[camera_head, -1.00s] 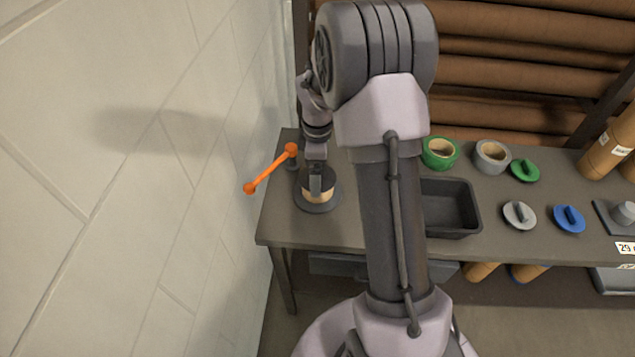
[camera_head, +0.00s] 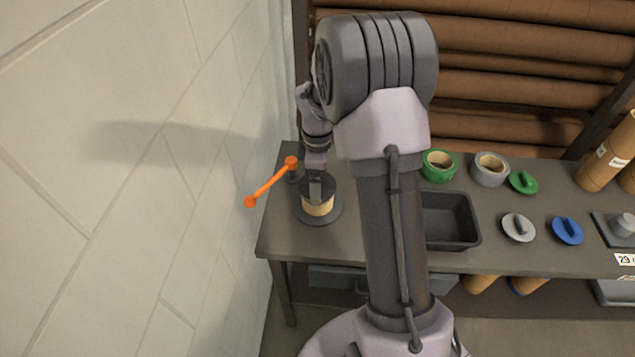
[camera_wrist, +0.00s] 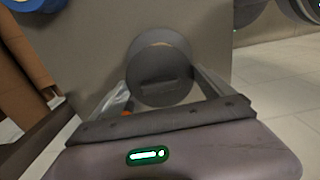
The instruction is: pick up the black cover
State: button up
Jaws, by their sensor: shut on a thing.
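The black cover (camera_head: 328,186) is a dark disc with a raised bar handle. It sits above a tan roll (camera_head: 318,208) on a round dark base (camera_head: 335,215) at the left end of the table. In the wrist view the cover (camera_wrist: 160,62) shows as a dark grey disc, its handle lying between the two fingers. My gripper (camera_head: 316,192) points down from above and is shut on the cover's handle. I cannot tell whether a gap separates the cover from the roll.
An orange crank arm (camera_head: 270,183) stands close by on the left, near the pale wall. A black tray (camera_head: 452,243) lies right of my arm. Green tape (camera_head: 439,177), grey tape (camera_head: 490,180), and green, grey (camera_head: 519,233) and blue (camera_head: 568,232) covers are farther right.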

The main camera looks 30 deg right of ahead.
jog(key=s+a+r+p, duration=0.1)
jog(key=s+a, duration=0.2)
jog(key=s, duration=0.4)
jog(key=s+a+r+p, duration=0.2)
jog(key=s+a, duration=0.1)
jog(key=s, duration=0.5)
jog(key=shift+w+r+p, duration=0.1)
jog(key=shift+r+p, duration=2.05)
jog(key=shift+r, duration=0.15)
